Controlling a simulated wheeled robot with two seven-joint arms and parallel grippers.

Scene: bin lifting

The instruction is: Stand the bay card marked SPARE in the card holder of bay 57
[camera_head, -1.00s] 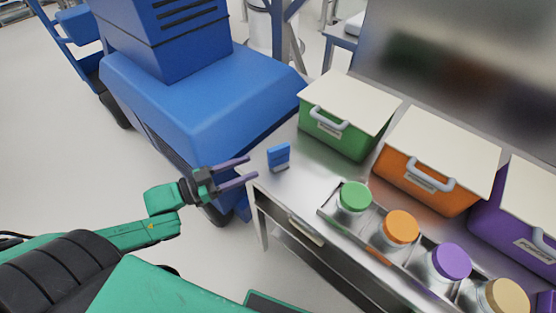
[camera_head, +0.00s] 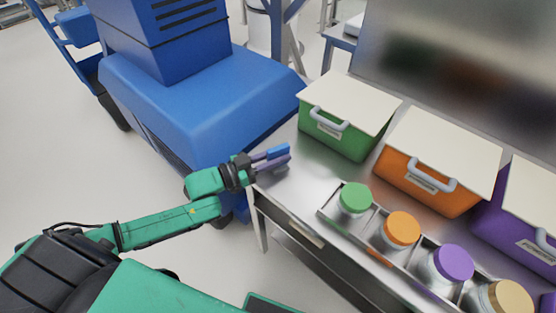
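A small blue card (camera_head: 279,151) is at the near left corner of the steel bench; no marking on it can be read. My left gripper (camera_head: 274,161) is at this card, its purple fingers reaching over the bench corner from the left. The fingers overlap the card and hide its lower part and the small stand under it. I cannot tell whether they are closed on it. No card reading SPARE and no bay number 57 can be read. My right gripper is out of view.
Green (camera_head: 338,133), orange (camera_head: 425,177) and purple (camera_head: 500,222) lidded bins with grey handles line the back of the bench. A steel tray (camera_head: 328,215) in front holds several jars with coloured lids. A large blue machine (camera_head: 195,105) stands behind my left arm.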

